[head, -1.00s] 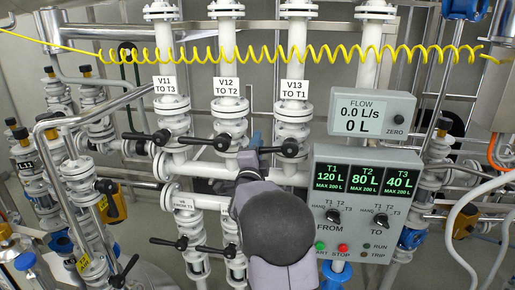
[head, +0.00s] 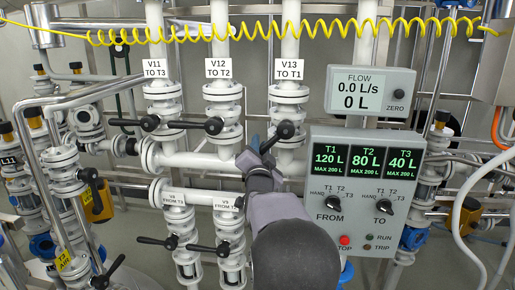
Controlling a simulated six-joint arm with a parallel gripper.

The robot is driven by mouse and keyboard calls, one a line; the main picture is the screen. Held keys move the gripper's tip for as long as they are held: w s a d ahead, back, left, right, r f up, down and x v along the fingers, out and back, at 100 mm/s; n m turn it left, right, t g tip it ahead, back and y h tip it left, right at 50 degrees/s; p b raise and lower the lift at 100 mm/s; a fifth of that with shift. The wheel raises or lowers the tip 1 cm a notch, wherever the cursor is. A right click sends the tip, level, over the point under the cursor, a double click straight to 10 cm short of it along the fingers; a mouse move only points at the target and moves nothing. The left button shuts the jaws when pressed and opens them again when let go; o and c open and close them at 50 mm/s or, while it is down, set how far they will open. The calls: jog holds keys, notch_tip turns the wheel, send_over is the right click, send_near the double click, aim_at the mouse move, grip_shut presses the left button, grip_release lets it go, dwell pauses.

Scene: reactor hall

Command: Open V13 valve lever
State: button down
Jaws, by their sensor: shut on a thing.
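The V13 valve (head: 288,98) is a white flanged valve on a vertical pipe, under a label (head: 289,69) reading "V13 TO T1". Its black lever (head: 274,140) runs from a round hub down and to the left, tilted well below level. My gripper (head: 259,152) is shut on the lever's outer end, coming from below. The fingers and wrist hide the lever's tip and part of the pipe behind.
A control panel (head: 364,190) stands right of my arm, with a flow display (head: 369,91) above reading 0.0 L/s. A yellow coiled cable (head: 270,30) crosses above.

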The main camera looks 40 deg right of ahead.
jog(key=shift+f, duration=0.3)
jog(key=c, duration=1.6)
grip_release()
jog(key=shift+c, duration=0.2)
jog(key=shift+r, duration=0.15)
jog(key=shift+r, duration=0.2)
